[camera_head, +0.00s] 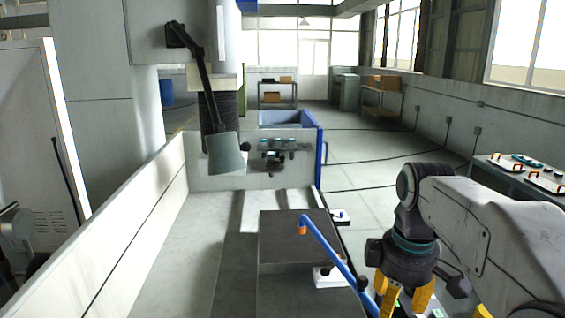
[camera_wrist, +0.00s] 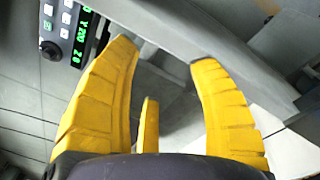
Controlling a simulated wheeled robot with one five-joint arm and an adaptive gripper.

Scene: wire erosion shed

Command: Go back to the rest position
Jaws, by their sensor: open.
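My gripper (camera_wrist: 165,60) shows in the wrist view with its yellow fingers spread apart and nothing between them. In the head view my gripper (camera_head: 404,299) is at the lower right, with the yellow fingers pointing down and their tips cut off by the frame edge. It hangs to the right of the blue bent pipe (camera_head: 330,248) of the machine. In the wrist view a control panel (camera_wrist: 66,30) with a green digital readout lies at the upper left, beyond the left finger. A grey machine edge passes behind the fingers.
A dark grey block (camera_head: 293,238) stands in the white-walled machine tank (camera_head: 150,225). A table (camera_head: 520,171) with small parts stands at the right. Open floor (camera_head: 365,150) lies beyond the tank, near shelves (camera_head: 382,98).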

